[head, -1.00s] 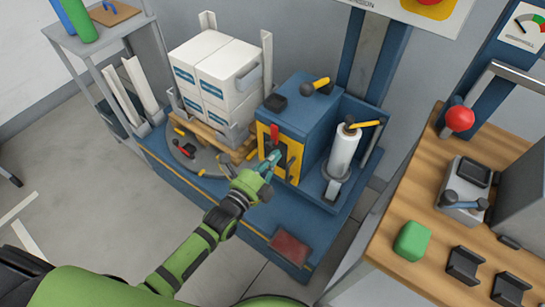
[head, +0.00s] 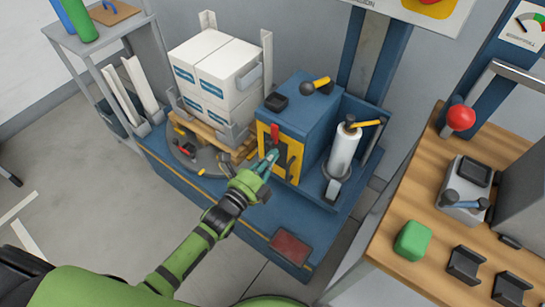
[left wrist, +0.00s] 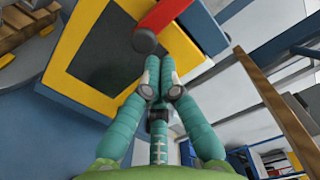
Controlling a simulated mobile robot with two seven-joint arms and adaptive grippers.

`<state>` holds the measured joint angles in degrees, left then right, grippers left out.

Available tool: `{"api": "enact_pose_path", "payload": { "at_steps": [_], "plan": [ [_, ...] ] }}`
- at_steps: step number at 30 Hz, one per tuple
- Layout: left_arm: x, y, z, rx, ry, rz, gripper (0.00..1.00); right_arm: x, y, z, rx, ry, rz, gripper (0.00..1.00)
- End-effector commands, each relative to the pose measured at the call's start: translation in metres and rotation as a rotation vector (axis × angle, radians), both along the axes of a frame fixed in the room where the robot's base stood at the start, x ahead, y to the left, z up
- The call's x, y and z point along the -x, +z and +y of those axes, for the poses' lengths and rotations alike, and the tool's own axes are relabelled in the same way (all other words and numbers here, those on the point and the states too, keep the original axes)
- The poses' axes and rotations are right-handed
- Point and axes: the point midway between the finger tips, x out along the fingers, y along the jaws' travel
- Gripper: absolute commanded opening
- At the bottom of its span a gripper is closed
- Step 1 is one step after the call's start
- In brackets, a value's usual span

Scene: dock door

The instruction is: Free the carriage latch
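The carriage latch appears to be the red lever (head: 274,131) on the yellow-framed front of the blue carriage (head: 306,112). In the left wrist view the red lever (left wrist: 165,14) ends in a grey round knob, just beyond my fingertips. My left gripper (head: 270,157) is in front of the yellow frame, just below the red lever. In the left wrist view its teal fingers (left wrist: 159,68) are drawn together, with nothing seen between them. A small gap shows between the fingertips and the knob. My right gripper is not in view.
White boxes (head: 217,72) stand on a pallet on a turntable (head: 190,150), left of the carriage. A white film roll (head: 344,150) stands to its right. A red pedal or pad (head: 290,248) lies at the base's front edge. A wooden bench (head: 385,245) stands at right.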

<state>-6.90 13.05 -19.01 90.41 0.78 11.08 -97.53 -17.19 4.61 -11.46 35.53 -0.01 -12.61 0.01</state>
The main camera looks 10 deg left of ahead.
Motion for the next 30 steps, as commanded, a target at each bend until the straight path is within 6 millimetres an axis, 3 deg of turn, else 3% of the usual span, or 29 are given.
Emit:
{"api": "enact_pose_path", "payload": {
  "at_steps": [14,30],
  "plan": [
    [-0.003,-0.003,0.006,-0.114,0.002,-0.049,0.0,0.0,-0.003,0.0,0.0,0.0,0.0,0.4],
    [-0.01,-0.008,0.023,-0.402,0.001,-0.17,0.0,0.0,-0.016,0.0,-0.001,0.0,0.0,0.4]
  ]
}}
